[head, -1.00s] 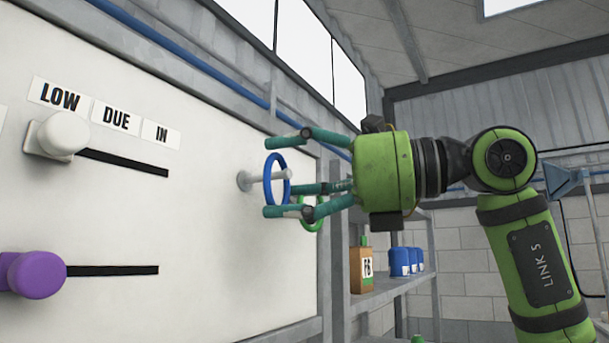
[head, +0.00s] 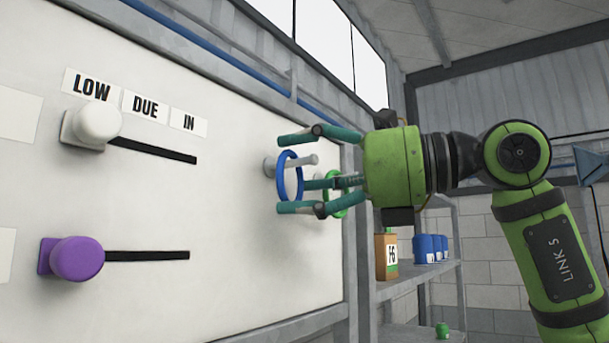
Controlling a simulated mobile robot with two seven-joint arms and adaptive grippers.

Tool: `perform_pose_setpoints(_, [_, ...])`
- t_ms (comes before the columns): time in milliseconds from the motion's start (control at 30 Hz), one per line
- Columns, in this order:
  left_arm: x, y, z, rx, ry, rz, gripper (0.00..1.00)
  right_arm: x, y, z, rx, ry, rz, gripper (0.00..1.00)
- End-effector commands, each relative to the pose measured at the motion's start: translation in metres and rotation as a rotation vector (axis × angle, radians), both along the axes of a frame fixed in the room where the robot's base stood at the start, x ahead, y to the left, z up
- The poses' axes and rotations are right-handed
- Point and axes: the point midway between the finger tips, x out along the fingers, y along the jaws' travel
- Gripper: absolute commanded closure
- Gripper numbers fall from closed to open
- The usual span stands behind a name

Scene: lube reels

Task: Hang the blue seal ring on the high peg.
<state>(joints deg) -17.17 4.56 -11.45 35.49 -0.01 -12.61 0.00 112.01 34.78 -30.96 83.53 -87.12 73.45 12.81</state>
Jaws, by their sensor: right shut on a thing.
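The blue seal ring (head: 281,185) is around a pale peg (head: 306,160) on the white board. The peg passes through the upper part of the ring, and its end sticks out beyond it. I cannot tell whether the ring's top touches the peg. My right gripper (head: 284,174) comes in from the right, with teal fingers above, below and beside the ring. It is shut on the ring; the exact contact is partly hidden. My left gripper is not in view.
A green ring (head: 328,207) is close behind the right gripper's fingers, partly hidden. A white knob (head: 98,123) and a purple knob (head: 77,259) stick out from the board at left. Shelves (head: 418,281) with containers are at lower right.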

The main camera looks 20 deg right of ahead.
Motion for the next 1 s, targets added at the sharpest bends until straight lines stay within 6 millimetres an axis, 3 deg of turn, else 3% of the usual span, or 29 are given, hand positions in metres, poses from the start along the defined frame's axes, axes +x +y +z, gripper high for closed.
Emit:
perform_pose_setpoints(100, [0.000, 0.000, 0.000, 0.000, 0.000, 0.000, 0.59, 0.000, 0.000, 0.000, 0.000, 0.000, 0.000, 0.44])
perform_pose_setpoints(133, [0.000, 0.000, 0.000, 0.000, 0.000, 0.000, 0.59, 0.000, 0.000, 0.000, 0.000, 0.000, 0.000, 0.19])
perform_pose_setpoints(200, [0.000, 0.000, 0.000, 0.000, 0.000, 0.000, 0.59, 0.000, 0.000, 0.000, 0.000, 0.000, 0.000, 0.00])
perform_pose_setpoints(667, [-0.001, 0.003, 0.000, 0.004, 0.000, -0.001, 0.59, -0.003, -0.006, 0.001, 0.001, -0.001, -0.002, 0.00])
perform_pose_setpoints(1000, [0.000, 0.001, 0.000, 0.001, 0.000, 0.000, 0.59, -0.042, -0.059, 0.002, 0.002, -0.003, -0.004, 0.00])
